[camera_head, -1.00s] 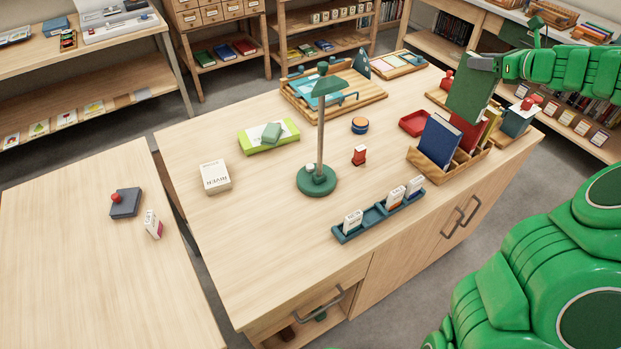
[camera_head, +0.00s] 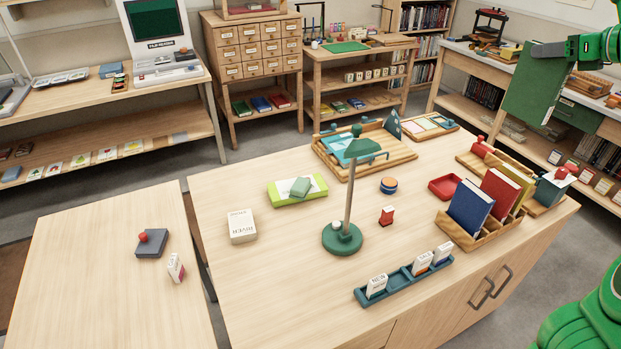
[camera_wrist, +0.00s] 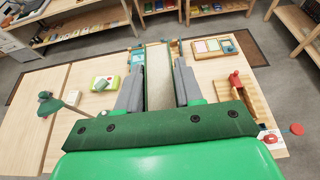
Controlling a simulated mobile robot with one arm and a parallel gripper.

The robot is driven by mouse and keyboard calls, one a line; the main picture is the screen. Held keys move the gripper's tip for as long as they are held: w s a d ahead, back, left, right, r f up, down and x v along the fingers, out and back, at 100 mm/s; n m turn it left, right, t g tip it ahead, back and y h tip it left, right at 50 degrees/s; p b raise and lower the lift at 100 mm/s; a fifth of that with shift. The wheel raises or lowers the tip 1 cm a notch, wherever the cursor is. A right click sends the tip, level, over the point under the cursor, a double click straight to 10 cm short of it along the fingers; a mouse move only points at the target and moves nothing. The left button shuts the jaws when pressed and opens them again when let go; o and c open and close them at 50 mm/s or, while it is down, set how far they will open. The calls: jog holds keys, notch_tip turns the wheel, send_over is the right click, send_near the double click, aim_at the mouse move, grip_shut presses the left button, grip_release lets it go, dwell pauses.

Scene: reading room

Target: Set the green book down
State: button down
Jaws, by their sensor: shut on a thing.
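My gripper (camera_head: 558,50) is shut on the green book (camera_head: 537,92), which hangs upright from it above the far right part of the table in the head view. In the wrist view the book (camera_wrist: 159,78) shows nearly edge-on between the two grey fingers. The book is clear of the table. Below and to its left, a wooden book rack (camera_head: 462,240) stands on the table (camera_head: 290,270) and holds a blue book (camera_head: 469,207), a red book (camera_head: 501,193) and a yellowish book (camera_head: 525,186), leaning.
A green lamp (camera_head: 342,238) stands mid-table. A red tray (camera_head: 445,187), a red stamp (camera_head: 387,216) and a teal card holder (camera_head: 405,283) are near the rack. A white box (camera_head: 241,226) is at left. The table's left front is clear.

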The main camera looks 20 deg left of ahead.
jog(key=s+a+n+g+y, duration=0.1)
jog(key=s+a+n+g, duration=0.1)
jog(key=s+a, duration=0.5)
jog(key=s+a+r+n+g+y, duration=0.15)
jog(key=s+a, duration=0.25)
jog(key=a, duration=0.7)
jog(key=s+a+n+g+y, duration=0.1)
jog(key=s+a+n+g, duration=0.3)
jog(key=a, duration=0.5)
jog(key=s+a+n+g, duration=0.2)
jog(key=s+a, duration=0.3)
jog(key=s, duration=0.5)
jog(key=s+a+f+n+g, duration=0.1)
jog(key=s+a+n+g, duration=0.15)
jog(key=s+a, duration=0.45)
jog(key=s+a+n+g, duration=0.1)
jog(key=s+a+g, duration=0.25)
jog(key=s, duration=0.85)
notch_tip(320, 180, down, 26)
jog(key=w+a+f, duration=0.9)
jog(key=a+f, duration=0.1)
jog(key=f, duration=0.3)
jog(key=shift+w+f+n, duration=0.25)
jog(key=shift+f+n, duration=0.05)
jog(key=shift+f+t+h, duration=0.1)
jog(key=shift+t+h, duration=0.25)
